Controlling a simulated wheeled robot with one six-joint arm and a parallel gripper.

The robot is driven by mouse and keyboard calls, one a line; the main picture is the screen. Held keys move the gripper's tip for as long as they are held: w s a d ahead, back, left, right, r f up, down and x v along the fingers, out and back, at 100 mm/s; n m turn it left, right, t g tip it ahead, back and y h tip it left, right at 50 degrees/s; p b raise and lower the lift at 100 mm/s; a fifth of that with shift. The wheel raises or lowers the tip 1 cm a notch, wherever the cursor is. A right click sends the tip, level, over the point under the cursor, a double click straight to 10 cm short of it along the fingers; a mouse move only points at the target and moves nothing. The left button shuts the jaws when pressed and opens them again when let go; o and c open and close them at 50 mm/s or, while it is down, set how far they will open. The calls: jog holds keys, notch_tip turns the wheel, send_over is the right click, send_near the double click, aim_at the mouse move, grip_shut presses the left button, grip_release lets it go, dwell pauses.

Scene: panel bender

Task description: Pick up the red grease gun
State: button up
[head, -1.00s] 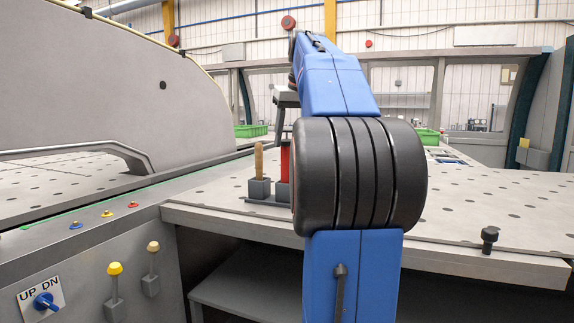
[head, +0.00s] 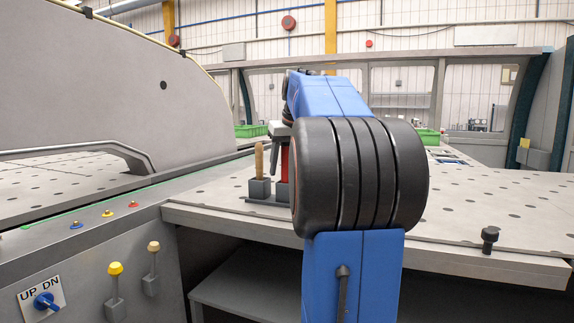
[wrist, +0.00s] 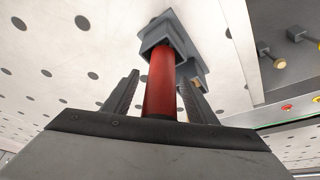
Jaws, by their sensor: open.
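The red grease gun (head: 284,165) stands upright in a grey block holder (head: 282,190) on the perforated table, partly hidden behind my arm in the head view. In the wrist view its red barrel (wrist: 161,85) runs between the two dark fingers of my gripper (wrist: 158,92), with its far end in the grey block (wrist: 166,38). My gripper is open, one finger on each side of the barrel, with gaps visible. Its near end is hidden behind the gripper's body. In the head view only part of my gripper shows, right above the grease gun.
A wooden-handled tool (head: 259,160) stands in a neighbouring grey block just left of the grease gun. The perforated table (head: 460,205) is mostly clear to the right, with a black knob (head: 490,238) near its front edge. Green bins (head: 250,131) stand farther back.

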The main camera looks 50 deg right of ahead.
grip_shut()
jog(key=shift+r, duration=0.1)
